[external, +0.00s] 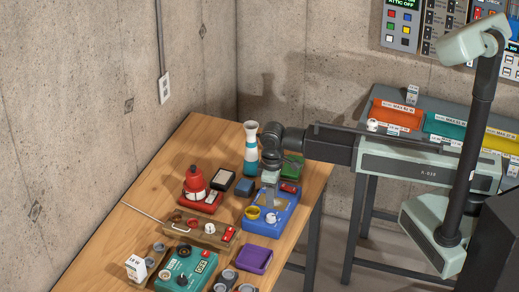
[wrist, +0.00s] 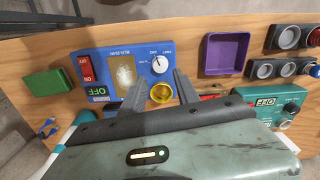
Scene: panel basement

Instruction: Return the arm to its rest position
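My gripper (external: 270,188) points down over the blue box (external: 284,214) on the wooden table in the external view. In the wrist view my gripper (wrist: 159,74) has its two dark fingers apart with nothing between them. Behind the fingers the blue box (wrist: 113,60) shows a white knob, a yellow ring-shaped part, a red switch and a green OFF label. My arm reaches in from the right, bent and extended over the table. Whether the fingertips touch the box cannot be told.
A white-and-blue bottle (external: 251,150) stands close behind my gripper. A red device (external: 196,186), a purple tray (external: 255,259) and a teal box (external: 187,267) share the table (external: 120,206). A grey bench with coloured bins (external: 398,114) stands at right. Concrete walls close the back.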

